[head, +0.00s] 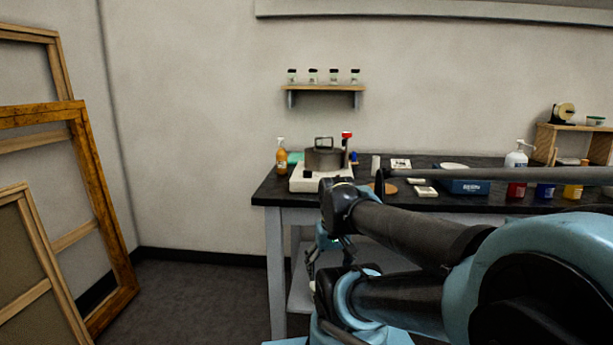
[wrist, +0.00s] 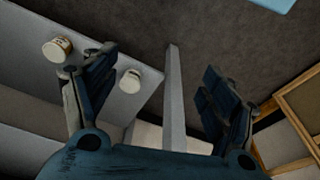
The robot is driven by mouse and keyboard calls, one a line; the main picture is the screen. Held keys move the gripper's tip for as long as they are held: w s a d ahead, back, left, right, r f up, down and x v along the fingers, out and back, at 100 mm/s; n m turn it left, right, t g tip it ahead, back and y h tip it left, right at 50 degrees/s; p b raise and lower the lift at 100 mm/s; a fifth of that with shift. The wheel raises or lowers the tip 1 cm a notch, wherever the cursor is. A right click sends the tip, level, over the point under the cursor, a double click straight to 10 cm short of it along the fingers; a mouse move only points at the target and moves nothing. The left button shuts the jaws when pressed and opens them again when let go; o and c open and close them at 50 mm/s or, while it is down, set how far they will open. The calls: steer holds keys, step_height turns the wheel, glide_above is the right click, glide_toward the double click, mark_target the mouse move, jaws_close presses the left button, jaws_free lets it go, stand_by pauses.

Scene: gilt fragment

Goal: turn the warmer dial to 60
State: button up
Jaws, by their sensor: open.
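The warmer (head: 311,181) is a low white box on the left end of the dark bench top in the head view. A grey lidded pot (head: 325,158) stands on it. A small dark spot shows on the warmer's front, too small to tell whether it is the dial or where it points. My gripper (head: 322,262) hangs below the bench top, in front of the table's left part. In the wrist view my gripper (wrist: 155,100) is open, with nothing between its fingers. A grey table leg shows beyond the fingers. The warmer is not in the wrist view.
The bench (head: 440,205) also holds an orange bottle (head: 282,155), a blue box (head: 465,187) and paint jars (head: 516,190). Two jars stand on the lower shelf in the wrist view, one white-lidded (wrist: 57,49). Picture frames (head: 75,190) lean at left. The floor left of the table is clear.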

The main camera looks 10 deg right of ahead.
steer(key=r, duration=0.3)
steer(key=shift+w+r+n, duration=0.1)
steer(key=shift+w+n, duration=0.2)
steer(key=c, duration=0.8)
step_height(320, 180, up, 33)
steer(key=n+g, duration=0.2)
steer(key=n, duration=0.9)
glide_above(308, 174)
steer(key=w+a, duration=0.2)
steer(key=f, duration=1.7)
steer(key=shift+s+d+f, duration=0.15)
steer(key=shift+d+f, duration=0.1)
steer(key=shift+c, duration=0.2)
jaws_close()
